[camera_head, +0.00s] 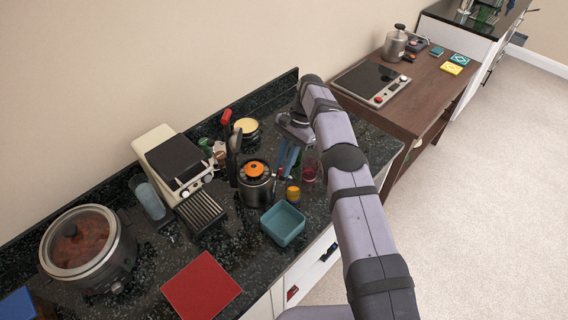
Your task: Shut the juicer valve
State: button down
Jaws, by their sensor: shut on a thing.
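The juicer (256,188) is a dark, rounded metal body with an orange top, upright on the black speckled counter. My gripper (285,168) reaches down from the wrist just to the right of the juicer, with its bluish fingers close together. The fingertips are at the juicer's right side, where a small red part shows between juicer and fingers. My gripper appears shut on the juicer valve there. The valve itself is too small and too covered by the fingers to show its position.
A glass with red contents (309,170) and a small yellow-orange jar (293,194) stand close to my gripper. A teal square bowl (283,224) is in front. An espresso machine (175,160), slow cooker (88,245) and red mat (201,286) are left.

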jog(key=shift+r, duration=0.1)
jog(key=c, duration=1.7)
grip_release()
jog(key=shift+o, duration=0.2)
jog(key=shift+r+b, duration=0.35)
jog(key=shift+r, duration=0.05)
notch_tip(320, 180, up, 9)
jog(key=p, duration=0.2)
jog(key=shift+p, duration=0.4)
